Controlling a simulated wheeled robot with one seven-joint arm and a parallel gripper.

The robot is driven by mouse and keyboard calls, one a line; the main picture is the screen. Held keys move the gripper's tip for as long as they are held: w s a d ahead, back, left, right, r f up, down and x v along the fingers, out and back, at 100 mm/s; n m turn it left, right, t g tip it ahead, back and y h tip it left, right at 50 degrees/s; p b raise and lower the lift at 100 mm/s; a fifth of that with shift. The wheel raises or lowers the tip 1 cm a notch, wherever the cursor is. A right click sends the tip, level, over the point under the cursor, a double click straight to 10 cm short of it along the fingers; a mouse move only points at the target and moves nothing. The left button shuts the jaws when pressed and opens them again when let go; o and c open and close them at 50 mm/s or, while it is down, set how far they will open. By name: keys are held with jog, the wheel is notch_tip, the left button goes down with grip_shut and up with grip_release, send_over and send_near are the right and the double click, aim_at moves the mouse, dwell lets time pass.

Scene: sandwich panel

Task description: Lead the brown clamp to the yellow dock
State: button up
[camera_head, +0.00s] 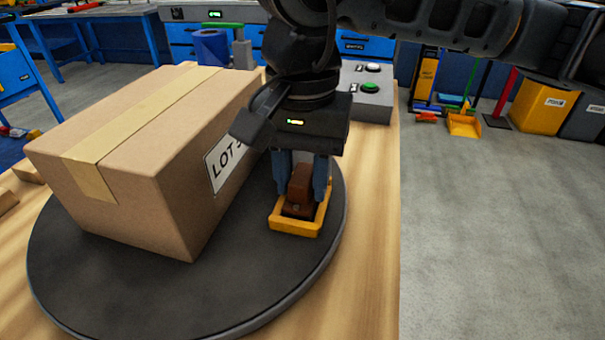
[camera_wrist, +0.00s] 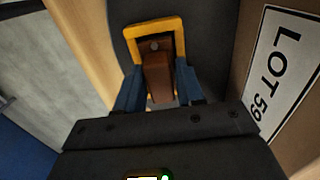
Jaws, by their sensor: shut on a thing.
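The brown clamp (camera_head: 300,190) is between the blue fingers of my gripper (camera_head: 302,188), which is shut on it and points down. The clamp also shows in the wrist view (camera_wrist: 158,78), with a finger on each side. The yellow dock (camera_head: 296,228) is a square frame on the dark round turntable (camera_head: 130,275). The clamp's lower end lies within the outline of the dock in both views. I cannot tell whether it touches the bottom. In the wrist view the dock (camera_wrist: 130,34) surrounds the clamp's far end. Part of the dock's back side is hidden.
A large cardboard box (camera_head: 130,150) with a LOT label stands on the turntable, close to the left of my gripper. A grey button box (camera_head: 365,95) stands behind on the wooden table (camera_head: 370,230). The table's right strip is clear.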

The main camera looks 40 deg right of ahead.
jog(key=o, duration=1.1)
jog(key=shift+o, duration=0.2)
jog(key=shift+r, duration=0.1)
notch_tip(320, 180, up, 8)
jog(key=shift+f+p, duration=0.2)
jog(key=shift+p, duration=0.1)
